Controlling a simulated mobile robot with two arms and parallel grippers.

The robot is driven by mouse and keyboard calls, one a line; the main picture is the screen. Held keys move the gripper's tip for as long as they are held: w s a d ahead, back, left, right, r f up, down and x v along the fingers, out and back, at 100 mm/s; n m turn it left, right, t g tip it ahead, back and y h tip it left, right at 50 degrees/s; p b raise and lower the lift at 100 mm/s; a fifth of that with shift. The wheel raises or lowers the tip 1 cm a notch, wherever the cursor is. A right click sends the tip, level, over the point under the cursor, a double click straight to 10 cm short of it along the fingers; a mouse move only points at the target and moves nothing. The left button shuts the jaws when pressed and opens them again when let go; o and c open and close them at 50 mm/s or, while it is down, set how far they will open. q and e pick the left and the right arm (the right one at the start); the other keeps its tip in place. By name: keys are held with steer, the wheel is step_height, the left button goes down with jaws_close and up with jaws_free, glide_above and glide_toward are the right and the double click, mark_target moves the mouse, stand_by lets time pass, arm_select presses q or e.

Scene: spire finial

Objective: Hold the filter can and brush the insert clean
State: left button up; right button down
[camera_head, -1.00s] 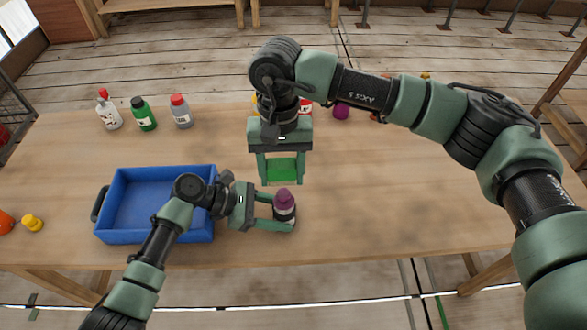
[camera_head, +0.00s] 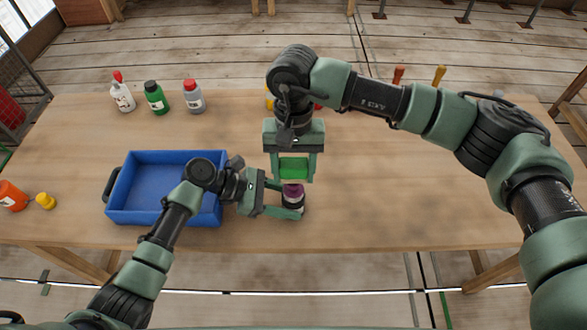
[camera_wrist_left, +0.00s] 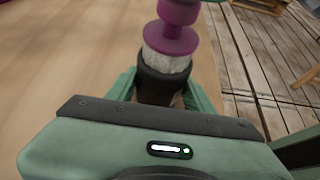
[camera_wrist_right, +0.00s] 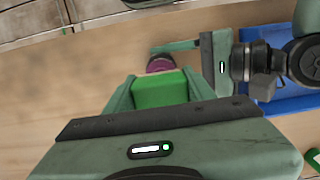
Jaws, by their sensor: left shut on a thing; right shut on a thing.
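The filter can (camera_head: 293,205) is a small dark can with a pale band, upright near the table's front edge. Its purple insert (camera_head: 292,190) shows on top, with a stem and wider discs in the left wrist view (camera_wrist_left: 172,43). My left gripper (camera_head: 297,201) is shut around the can from the left. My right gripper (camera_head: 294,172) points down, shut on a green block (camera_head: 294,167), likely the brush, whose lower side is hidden. The block is just above or behind the insert; in the right wrist view the block (camera_wrist_right: 160,89) overlaps the insert's edge. I cannot tell whether they touch.
A blue tray (camera_head: 160,182) is left of the can, under my left wrist. Several bottles, including a green one (camera_head: 156,98), stand at the back left. An orange bottle (camera_head: 11,197) is at the far left. The table right of the can is clear.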

steer(key=shift+f, duration=0.6)
stand_by(0.6)
